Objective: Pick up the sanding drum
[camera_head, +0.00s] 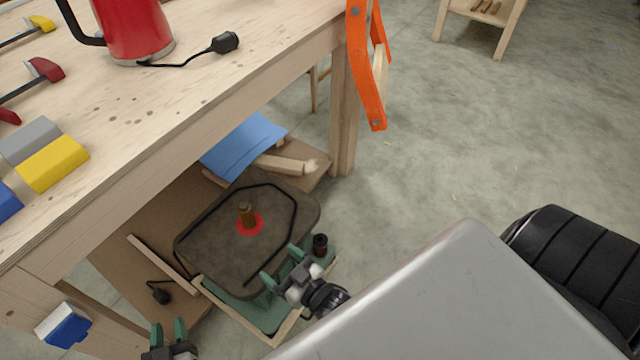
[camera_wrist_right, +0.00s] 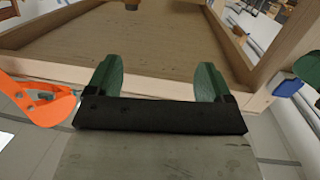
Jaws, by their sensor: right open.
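A brown upright cylinder (camera_head: 246,212), which looks like the sanding drum, stands on a red disc in the middle of a dark grey machine top (camera_head: 205,245) under the workbench. My right gripper (camera_head: 280,266) is open and empty at the machine's near right edge, apart from the brown cylinder. Its green fingers also show spread in the right wrist view (camera_wrist_right: 158,82). My left gripper (camera_head: 168,331) is open and empty at the bottom left.
The workbench (camera_head: 200,90) overhangs the machine and carries a red kettle (camera_head: 134,28), clamps and coloured blocks. An orange piece (camera_head: 367,75) hangs at its corner. A blue sheet (camera_head: 243,143) and wood offcuts lie behind the machine.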

